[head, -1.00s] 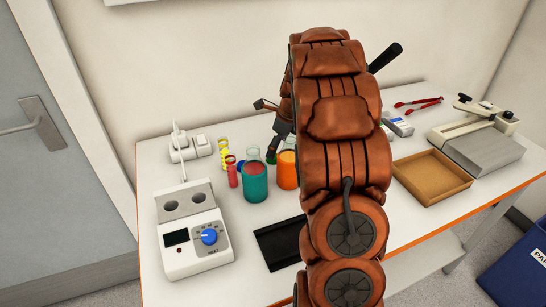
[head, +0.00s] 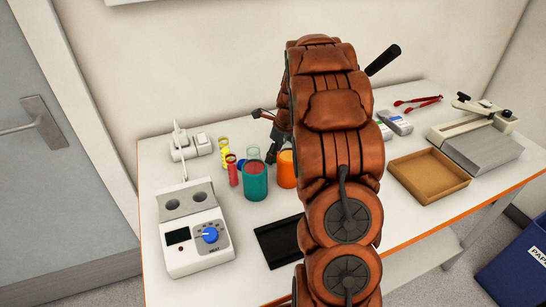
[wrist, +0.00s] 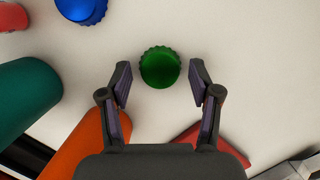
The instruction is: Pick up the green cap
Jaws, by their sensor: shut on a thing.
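The green cap (wrist: 160,68) is round with a ribbed edge. In the wrist view it lies between the two fingertips of my gripper (wrist: 160,82), over the white table top. My gripper is shut on the cap, one finger at each side, though thin pale gaps seem to show beside it. In the head view my gripper (head: 274,150) is low over the table, behind the orange beaker, partly covered by my arm. The cap cannot be made out there.
A teal beaker (head: 255,182) and an orange beaker (head: 287,170) stand close by. A blue cap (wrist: 82,8) lies to the left. A heater (head: 195,235) stands front left and a wooden tray (head: 430,178) right. Bare table lies beyond the green cap.

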